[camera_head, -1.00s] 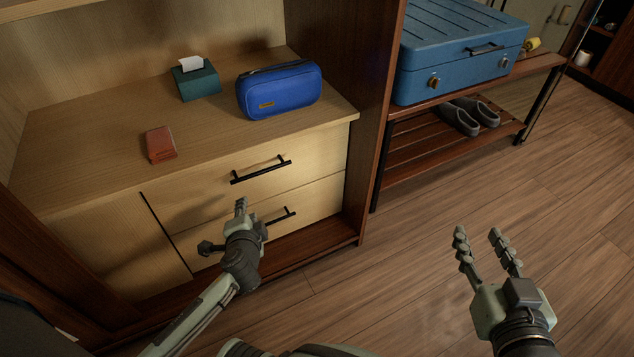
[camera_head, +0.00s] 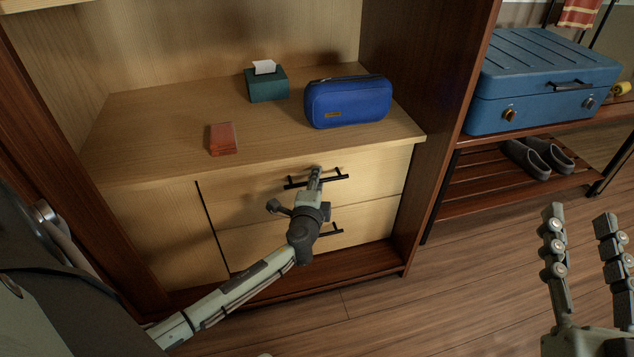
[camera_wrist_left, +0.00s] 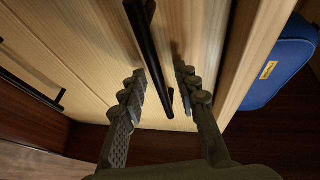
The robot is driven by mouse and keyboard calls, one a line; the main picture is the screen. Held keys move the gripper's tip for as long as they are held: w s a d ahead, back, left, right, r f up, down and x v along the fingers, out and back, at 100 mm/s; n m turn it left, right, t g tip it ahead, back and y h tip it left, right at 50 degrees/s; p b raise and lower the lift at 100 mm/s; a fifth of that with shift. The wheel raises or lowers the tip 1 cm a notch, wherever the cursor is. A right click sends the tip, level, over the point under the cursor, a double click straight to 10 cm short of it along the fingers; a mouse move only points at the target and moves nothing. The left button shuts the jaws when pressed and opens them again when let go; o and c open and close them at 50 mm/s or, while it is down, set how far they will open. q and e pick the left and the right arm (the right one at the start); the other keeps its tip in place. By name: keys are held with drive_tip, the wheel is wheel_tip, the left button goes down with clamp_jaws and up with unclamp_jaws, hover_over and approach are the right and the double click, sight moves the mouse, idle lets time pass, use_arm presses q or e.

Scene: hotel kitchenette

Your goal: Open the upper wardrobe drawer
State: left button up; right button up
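The upper wardrobe drawer (camera_head: 378,170) has a pale wood front with a black bar handle (camera_head: 333,178) and looks closed. My left gripper (camera_head: 298,190) is at this handle, its fingers spread. In the left wrist view, the handle (camera_wrist_left: 150,50) runs between the two open fingers (camera_wrist_left: 160,88), with a gap on both sides. I cannot tell whether either finger touches it. In the head view the gripper hides part of the drawer fronts. My right gripper (camera_head: 581,218) is open and empty over the floor at the right.
The lower drawer (camera_head: 375,220) is shut; its handle (camera_wrist_left: 30,88) also shows in the left wrist view. On the cabinet top are a blue bag (camera_head: 348,102), tissue box (camera_head: 267,87) and red object (camera_head: 223,139). A bench with a blue suitcase (camera_head: 545,85) stands right.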

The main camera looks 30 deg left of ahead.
use_arm(q)
clamp_jaws()
idle(0.5)
